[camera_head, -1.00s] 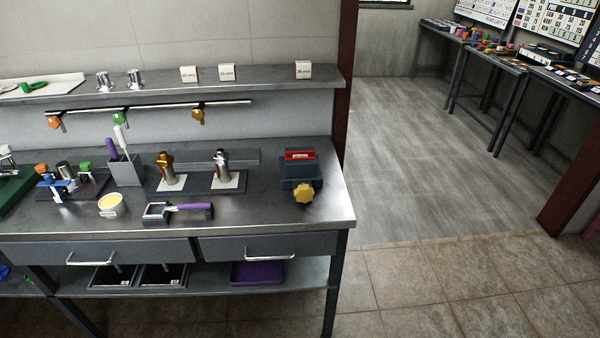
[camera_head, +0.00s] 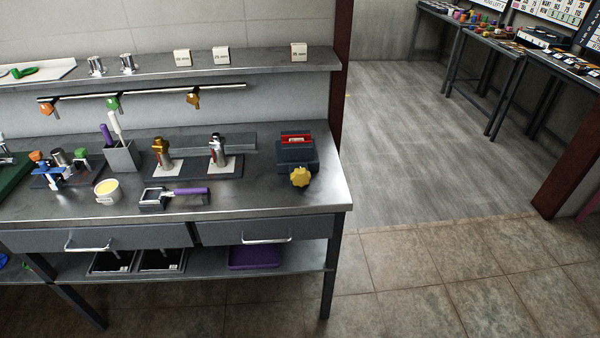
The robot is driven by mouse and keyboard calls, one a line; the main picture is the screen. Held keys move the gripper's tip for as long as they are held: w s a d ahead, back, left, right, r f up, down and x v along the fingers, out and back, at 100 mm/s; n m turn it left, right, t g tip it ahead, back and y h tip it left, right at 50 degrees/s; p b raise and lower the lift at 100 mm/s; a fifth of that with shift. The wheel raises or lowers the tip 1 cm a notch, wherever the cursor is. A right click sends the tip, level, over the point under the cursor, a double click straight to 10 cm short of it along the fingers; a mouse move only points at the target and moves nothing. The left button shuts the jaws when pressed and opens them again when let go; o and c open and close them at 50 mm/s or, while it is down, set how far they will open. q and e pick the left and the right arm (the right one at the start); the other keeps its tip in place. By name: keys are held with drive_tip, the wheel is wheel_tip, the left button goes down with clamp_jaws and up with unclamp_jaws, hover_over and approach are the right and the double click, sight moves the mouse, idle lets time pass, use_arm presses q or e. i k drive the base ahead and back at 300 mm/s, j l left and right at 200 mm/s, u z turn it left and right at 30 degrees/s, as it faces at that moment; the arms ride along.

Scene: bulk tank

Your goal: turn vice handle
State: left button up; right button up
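The vice (camera_head: 297,153) is a dark grey block with red jaws at its top. It stands at the right end of the metal workbench (camera_head: 270,193). Its handle (camera_head: 300,177) is a yellow lobed knob on the front face, towards me. Neither of my grippers is in view, and nothing touches the handle.
A shelf (camera_head: 205,77) runs above. Two drawers sit below the top. Floor (camera_head: 420,150) right of the bench is clear.

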sight(301, 178)
drive_tip(key=i+j+z, duration=0.1)
drive_tip(key=j+z, duration=0.15)
drive_tip(key=z, duration=0.2)
drive_tip(key=i+j+z, duration=0.1)
drive_tip(key=j+z, duration=0.2)
drive_tip(key=z, duration=0.2)
drive_tip(key=j+z, duration=0.25)
drive_tip(key=j, duration=0.65)
drive_tip(key=i, duration=0.05)
